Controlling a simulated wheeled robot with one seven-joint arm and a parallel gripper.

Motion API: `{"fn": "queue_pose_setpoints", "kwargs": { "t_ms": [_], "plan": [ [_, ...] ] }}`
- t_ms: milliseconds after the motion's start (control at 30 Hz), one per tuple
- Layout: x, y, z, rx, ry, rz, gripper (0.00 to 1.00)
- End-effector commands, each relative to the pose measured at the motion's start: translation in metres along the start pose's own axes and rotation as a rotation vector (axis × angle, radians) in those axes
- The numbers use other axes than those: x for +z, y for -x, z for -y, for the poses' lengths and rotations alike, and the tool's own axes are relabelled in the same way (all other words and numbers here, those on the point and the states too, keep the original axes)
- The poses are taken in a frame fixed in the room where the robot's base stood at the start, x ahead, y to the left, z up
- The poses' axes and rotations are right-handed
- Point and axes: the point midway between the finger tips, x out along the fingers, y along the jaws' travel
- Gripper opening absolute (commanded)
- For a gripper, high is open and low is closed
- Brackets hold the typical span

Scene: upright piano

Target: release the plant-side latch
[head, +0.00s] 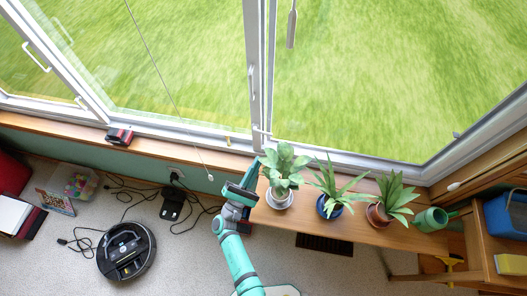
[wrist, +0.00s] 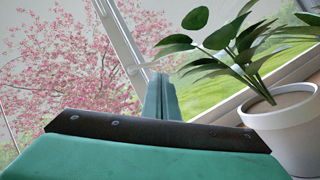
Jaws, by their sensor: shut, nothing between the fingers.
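A small pale latch-like fitting (head: 262,132) sits low on the white window post, just behind the leftmost plant (head: 285,166); it is too small to read its position. A longer pale handle (head: 251,80) shows higher on the same post. My gripper (head: 258,168) is at the sill edge, left of that plant's white pot (head: 279,198) and below the post. In the wrist view my gripper's fingers (wrist: 161,98) are shut and empty, pointing at the window frame (wrist: 122,42). The white pot (wrist: 288,130) stands close on the right there.
A plant in a blue pot (head: 329,207), one in a brown pot (head: 379,214) and a green watering can (head: 432,219) line the wooden shelf. A thin cord (head: 165,75) hangs left of the post. A robot vacuum (head: 126,250) and cables lie on the floor.

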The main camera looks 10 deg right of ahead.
Motion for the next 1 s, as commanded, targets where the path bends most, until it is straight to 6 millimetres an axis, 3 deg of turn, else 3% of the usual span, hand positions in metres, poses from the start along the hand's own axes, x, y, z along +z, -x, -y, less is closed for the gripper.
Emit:
{"fn": "queue_pose_setpoints", "kwargs": {
  "t_ms": [200,400,1000],
  "plan": [
    [0.003,0.036,0.014,-0.009,0.006,0.007,0.00],
    [0.005,0.053,0.019,-0.012,0.008,0.011,0.00],
    [0.004,0.058,0.018,-0.009,0.005,0.009,0.00]
  ]
}}
